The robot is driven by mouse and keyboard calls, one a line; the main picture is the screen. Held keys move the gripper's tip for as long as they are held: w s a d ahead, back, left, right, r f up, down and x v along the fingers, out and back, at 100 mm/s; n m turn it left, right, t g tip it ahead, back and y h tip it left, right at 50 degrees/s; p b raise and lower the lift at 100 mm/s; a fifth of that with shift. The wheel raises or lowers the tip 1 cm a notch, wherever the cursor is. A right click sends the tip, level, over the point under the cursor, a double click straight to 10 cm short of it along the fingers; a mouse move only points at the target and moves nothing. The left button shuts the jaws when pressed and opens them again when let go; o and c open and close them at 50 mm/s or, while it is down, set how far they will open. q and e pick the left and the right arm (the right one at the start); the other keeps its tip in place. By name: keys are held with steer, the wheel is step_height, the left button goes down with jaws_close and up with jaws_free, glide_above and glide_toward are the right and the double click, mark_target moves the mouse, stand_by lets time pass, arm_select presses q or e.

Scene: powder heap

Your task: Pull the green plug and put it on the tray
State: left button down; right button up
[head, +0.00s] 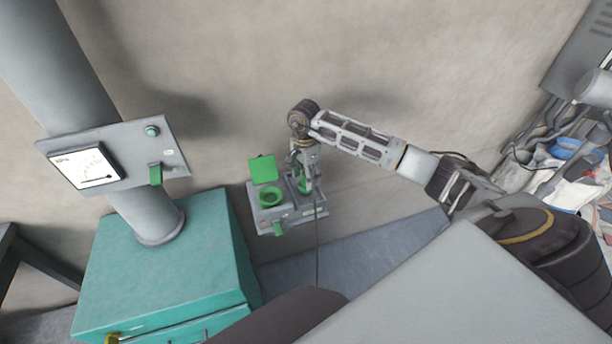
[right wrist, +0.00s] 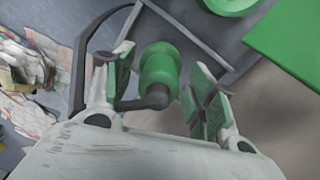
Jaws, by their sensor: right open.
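The green plug (right wrist: 160,70) stands in the grey socket box on the wall, with a dark cable bending away from its near end. In the right wrist view it lies between the open fingers of my right gripper (right wrist: 163,84), with gaps on both sides. In the head view the gripper (head: 304,172) is over the right part of the socket box (head: 291,216) and largely hides the plug (head: 304,184). I cannot make out a tray for certain. My left gripper is not in view.
Beside the plug is a green round socket (head: 270,196) with its green lid (head: 264,168) raised. A teal cabinet (head: 165,265) stands at left beneath a pillar with a gauge panel (head: 118,155). The cable (head: 317,245) hangs down. Clutter (head: 570,165) lies at far right.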

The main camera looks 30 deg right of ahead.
steer(key=shift+w+r, duration=0.15)
steer(key=shift+r, duration=2.85)
steer(key=shift+w+r, duration=0.1)
steer(key=shift+r, duration=2.9)
steer(key=shift+f, duration=0.1)
